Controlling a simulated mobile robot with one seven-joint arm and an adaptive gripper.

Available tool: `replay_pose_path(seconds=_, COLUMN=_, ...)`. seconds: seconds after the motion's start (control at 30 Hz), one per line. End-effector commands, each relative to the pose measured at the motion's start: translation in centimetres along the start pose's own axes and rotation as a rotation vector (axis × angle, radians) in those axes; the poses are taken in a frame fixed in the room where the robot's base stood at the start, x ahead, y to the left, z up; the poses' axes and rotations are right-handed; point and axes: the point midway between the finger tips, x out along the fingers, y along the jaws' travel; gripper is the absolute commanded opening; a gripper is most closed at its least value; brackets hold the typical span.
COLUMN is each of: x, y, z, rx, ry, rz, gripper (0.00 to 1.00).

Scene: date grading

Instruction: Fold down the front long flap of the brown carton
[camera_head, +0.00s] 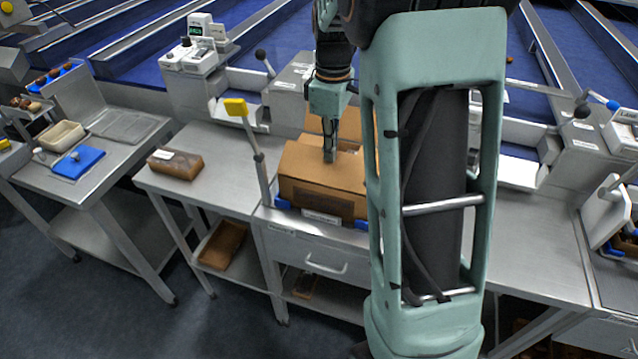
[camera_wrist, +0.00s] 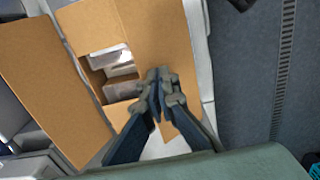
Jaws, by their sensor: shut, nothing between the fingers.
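The brown carton (camera_head: 300,190) stands on the steel bench, its front face towards me. Its front long flap (camera_head: 300,160) lies inward over the top, and shows under my fingers in the wrist view (camera_wrist: 150,30). The opposite long flap (camera_wrist: 50,80) stands open at the left of the wrist view. A gap between the two shows part of the inside, with pale contents (camera_wrist: 112,58). My gripper (camera_head: 330,158) is shut and empty, fingers pointing down at the front flap (camera_wrist: 160,76). I cannot tell whether the fingertips touch it. My arm hides the carton's right end.
Weighing equipment (camera_head: 196,52) stands behind. Bare bench (camera_head: 535,240) shows at the right.

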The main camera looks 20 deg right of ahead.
Motion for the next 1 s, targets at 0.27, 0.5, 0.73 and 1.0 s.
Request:
replay_pose_path(seconds=0.27, x=1.6, y=0.0, z=0.0, rx=0.001, ry=-0.001, rz=-0.001, gripper=0.0)
replay_pose_path(seconds=0.5, x=2.8, y=0.0, z=0.1, rx=0.001, ry=0.0, rz=0.0, gripper=0.0)
replay_pose_path(seconds=0.73, x=3.4, y=0.0, z=0.0, rx=0.001, ry=0.0, rz=0.001, gripper=0.0)
replay_pose_path(seconds=1.0, x=2.7, y=0.0, z=0.0, rx=0.001, ry=0.0, rz=0.001, gripper=0.0)
